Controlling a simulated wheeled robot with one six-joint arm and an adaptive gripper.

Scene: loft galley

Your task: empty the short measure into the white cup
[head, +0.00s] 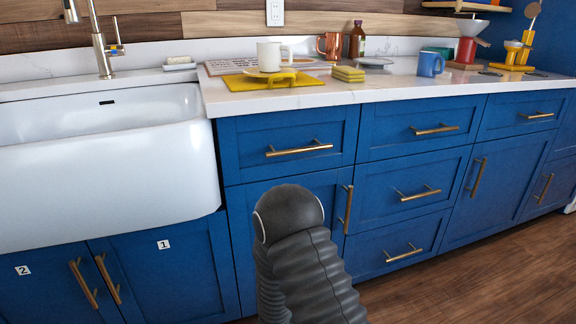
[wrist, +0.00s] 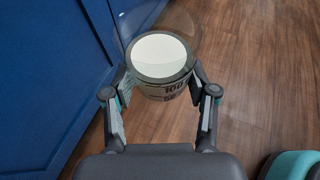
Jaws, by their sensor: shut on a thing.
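The measure looks about upright, held over the wooden floor beside the blue cabinet fronts in the wrist view. My gripper and the measure are not seen in the head view.
A yellow sponge-like stack (head: 348,74), a blue mug (head: 430,65), a copper mug (head: 329,46) and a brown bottle (head: 357,39) stand right of the cup. A white sink (head: 110,165) with a tap (head: 103,50) lies left. The counter front edge is between.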

